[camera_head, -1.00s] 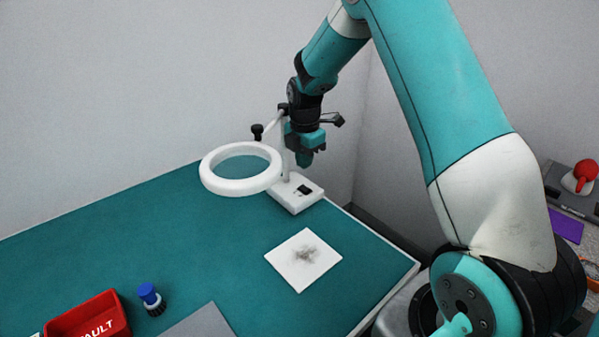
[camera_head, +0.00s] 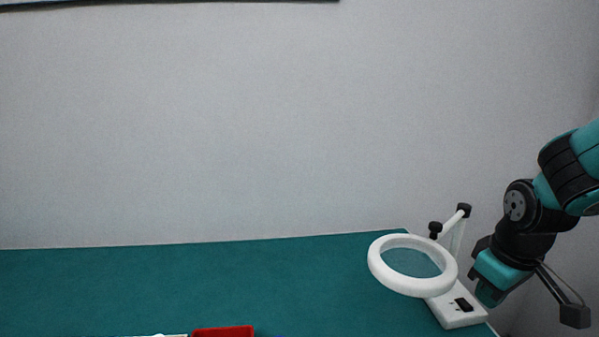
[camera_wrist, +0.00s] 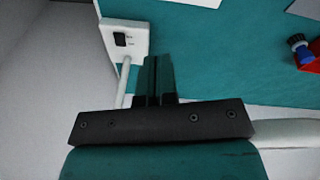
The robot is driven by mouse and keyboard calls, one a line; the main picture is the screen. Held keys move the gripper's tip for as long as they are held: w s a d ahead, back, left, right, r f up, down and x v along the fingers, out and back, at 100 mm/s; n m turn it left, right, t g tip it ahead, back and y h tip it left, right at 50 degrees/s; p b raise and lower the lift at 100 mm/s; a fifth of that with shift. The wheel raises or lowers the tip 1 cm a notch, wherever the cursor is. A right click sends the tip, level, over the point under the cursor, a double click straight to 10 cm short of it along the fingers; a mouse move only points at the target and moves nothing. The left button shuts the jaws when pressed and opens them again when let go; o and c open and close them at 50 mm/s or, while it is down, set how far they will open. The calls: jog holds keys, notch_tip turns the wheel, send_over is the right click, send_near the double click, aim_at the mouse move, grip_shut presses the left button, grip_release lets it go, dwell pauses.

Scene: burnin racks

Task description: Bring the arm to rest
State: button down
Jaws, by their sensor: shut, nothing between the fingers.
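My gripper (camera_head: 487,290) is at the right of the head view, pointing down, just right of the ring lamp. In the wrist view my gripper (camera_wrist: 152,62) shows its two fingers together, with nothing between them. The white ring lamp (camera_head: 412,286) stands at the right end of the teal table (camera_head: 300,285). Its base (camera_wrist: 126,37) with a dark switch shows beyond my fingers in the wrist view, and its arm runs close to the left of them. I cannot tell whether they touch.
A red bin (camera_head: 222,332) is cut off at the bottom of the head view. A blue-capped object (camera_wrist: 299,44) stands by the bin in the wrist view. The wall (camera_head: 200,130) rises behind the table.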

jog(key=s+a+r+n+g+y, duration=0.1)
jog(key=s+a+r, duration=0.3)
jog(key=s+a, duration=0.4)
jog(key=s+a+r+n+g+y, duration=0.1)
jog(key=s+a+r+y, duration=0.2)
jog(key=s+a, duration=0.5)
jog(key=shift+s+r, duration=0.2)
jog(key=shift+r, duration=0.55)
